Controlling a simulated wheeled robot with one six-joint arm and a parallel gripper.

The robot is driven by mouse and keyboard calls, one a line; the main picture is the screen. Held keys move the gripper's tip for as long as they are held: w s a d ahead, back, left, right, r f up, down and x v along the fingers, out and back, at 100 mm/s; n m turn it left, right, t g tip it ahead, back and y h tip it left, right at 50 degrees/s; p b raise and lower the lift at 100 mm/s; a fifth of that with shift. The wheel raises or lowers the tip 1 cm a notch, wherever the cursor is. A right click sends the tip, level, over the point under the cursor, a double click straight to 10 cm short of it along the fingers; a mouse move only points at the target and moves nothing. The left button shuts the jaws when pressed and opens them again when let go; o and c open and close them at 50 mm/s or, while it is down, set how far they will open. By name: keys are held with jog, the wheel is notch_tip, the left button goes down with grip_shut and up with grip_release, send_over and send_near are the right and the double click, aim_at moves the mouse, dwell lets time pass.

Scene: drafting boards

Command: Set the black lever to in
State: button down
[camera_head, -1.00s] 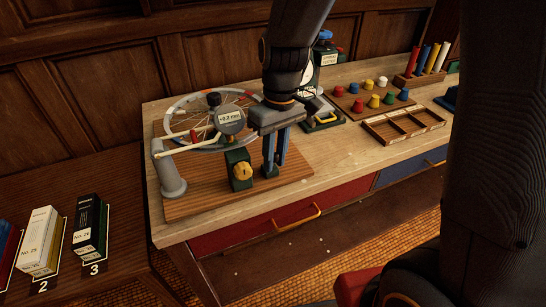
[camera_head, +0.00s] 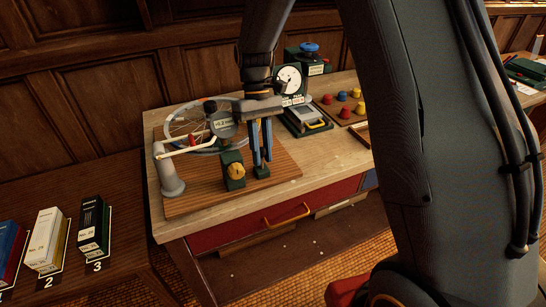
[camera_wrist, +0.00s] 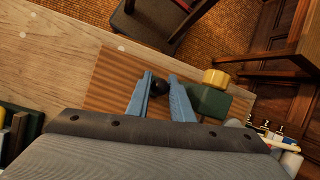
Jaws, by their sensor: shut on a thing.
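The black lever shows as a dark round knob (camera_wrist: 158,88) between my fingertips in the wrist view. In the head view my fingers hide it, and a small green base (camera_head: 262,172) shows just below them. My gripper (camera_head: 261,160) points down with its two blue fingers closed on the lever; it also shows in the wrist view (camera_wrist: 160,82). Just left of it in the head view is a green block with a yellow knob (camera_head: 236,172). I cannot read any in or out marking.
A spoked wheel (camera_head: 183,118) with a dial gauge (camera_head: 222,124) stands close behind and left on the wooden board (camera_head: 195,205). A grey post (camera_head: 168,175) stands at left. A scale (camera_head: 290,80) stands behind right. Numbered boxes (camera_head: 45,240) stand at lower left.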

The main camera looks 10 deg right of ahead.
jog(key=shift+w+a, duration=0.1)
dwell(0.3)
jog(key=c, duration=1.6)
grip_release()
jog(key=shift+o, duration=0.2)
jog(key=b+v, duration=0.2)
jog(key=v, duration=0.5)
jog(key=shift+w+r, duration=0.2)
jog(key=shift+r, duration=0.2)
